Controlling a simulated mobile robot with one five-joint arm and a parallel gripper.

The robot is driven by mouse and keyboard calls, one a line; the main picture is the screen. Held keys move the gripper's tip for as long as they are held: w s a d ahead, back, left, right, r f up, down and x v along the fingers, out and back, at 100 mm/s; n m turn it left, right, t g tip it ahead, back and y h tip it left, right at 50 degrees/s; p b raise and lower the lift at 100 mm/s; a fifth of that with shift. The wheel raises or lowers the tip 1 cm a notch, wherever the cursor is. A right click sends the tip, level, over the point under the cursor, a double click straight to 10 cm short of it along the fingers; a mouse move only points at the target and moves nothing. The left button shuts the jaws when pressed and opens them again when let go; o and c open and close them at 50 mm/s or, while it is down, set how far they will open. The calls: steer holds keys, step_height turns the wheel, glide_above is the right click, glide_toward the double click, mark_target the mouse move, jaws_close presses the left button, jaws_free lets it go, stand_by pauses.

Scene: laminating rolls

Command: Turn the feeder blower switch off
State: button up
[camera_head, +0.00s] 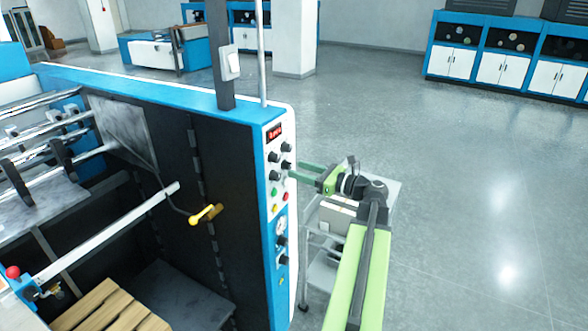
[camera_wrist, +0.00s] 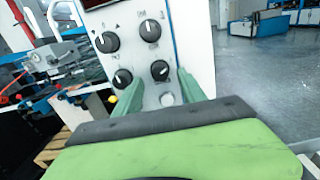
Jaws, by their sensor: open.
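The control panel (camera_head: 277,190) is a white strip on the end of the blue machine. It carries several black rotary knobs, and the labels are too small to tell which is the feeder blower switch. In the wrist view the knobs show as upper left (camera_wrist: 107,42), upper right (camera_wrist: 150,31), lower left (camera_wrist: 122,78) and lower right (camera_wrist: 160,70), each with a white pointer mark. My gripper (camera_head: 299,171) is open at the panel, level with the lower knobs. In the wrist view its green fingers (camera_wrist: 160,90) are spread below the lower right knob; contact is unclear.
A red digital display (camera_head: 274,131) sits above the knobs, with coloured buttons (camera_head: 274,192) below. A white rocker switch (camera_head: 231,64) is on the dark post. A grey cart (camera_head: 322,268) with boxes stands beside the panel, under my arm. The floor to the right is clear.

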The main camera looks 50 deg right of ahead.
mark_target(287, 165)
steer(key=shift+x, duration=1.3)
jaws_close()
